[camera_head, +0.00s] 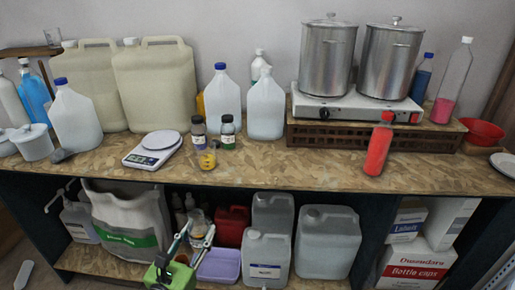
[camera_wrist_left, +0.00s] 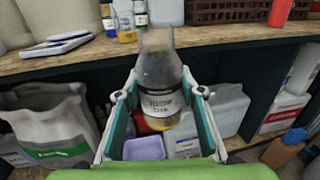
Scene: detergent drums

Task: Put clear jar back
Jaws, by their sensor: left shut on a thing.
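The clear jar (camera_head: 198,226) is a see-through bottle with a pale label and a little yellowish content at the bottom. It also shows large in the left wrist view (camera_wrist_left: 160,72). My left gripper (camera_head: 197,238) is shut on it, with one teal finger on each side. The jar is upright or nearly so, in front of the lower shelf and below the countertop (camera_head: 270,172) edge in the head view. What lies directly behind the jar is partly hidden. My right gripper is not in view.
On the counter stand a scale (camera_head: 153,150), two small dark bottles, a small yellow jar (camera_head: 207,160), white jugs and a red bottle (camera_head: 378,150). The counter's front middle is bare. Below are a sack (camera_head: 130,225), a purple tub (camera_head: 218,267) and grey canisters (camera_head: 266,258).

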